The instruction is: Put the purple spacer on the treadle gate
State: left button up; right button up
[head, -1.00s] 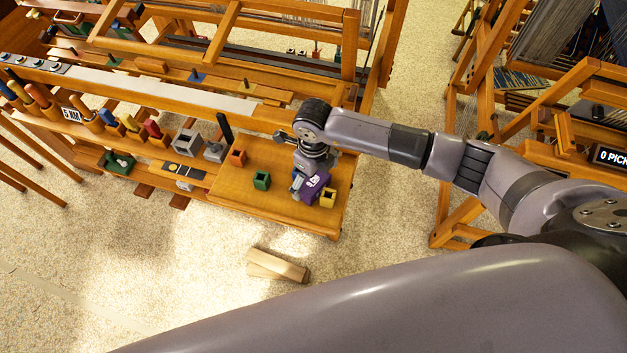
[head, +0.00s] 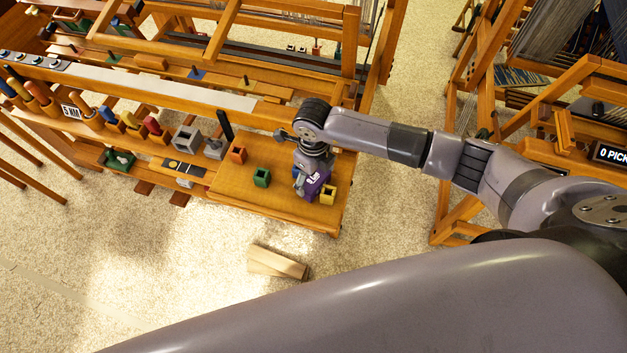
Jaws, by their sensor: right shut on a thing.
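The purple spacer (head: 318,182) is on or just above the right part of the wooden bench top (head: 235,197); I cannot tell whether it touches the wood. My right gripper (head: 303,187) reaches down from above and is shut on the purple spacer, its wrist hiding part of it. I cannot tell which part of the loom is the treadle gate. My left gripper is not in view.
A yellow block (head: 328,194) is close beside the purple spacer. A green block (head: 261,177) and an orange block (head: 238,155) stand to the left. A wooden wedge (head: 276,264) lies on the carpet in front, with clear floor around it.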

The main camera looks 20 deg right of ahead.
jog(key=shift+c, duration=0.9)
jog(key=shift+r, duration=0.1)
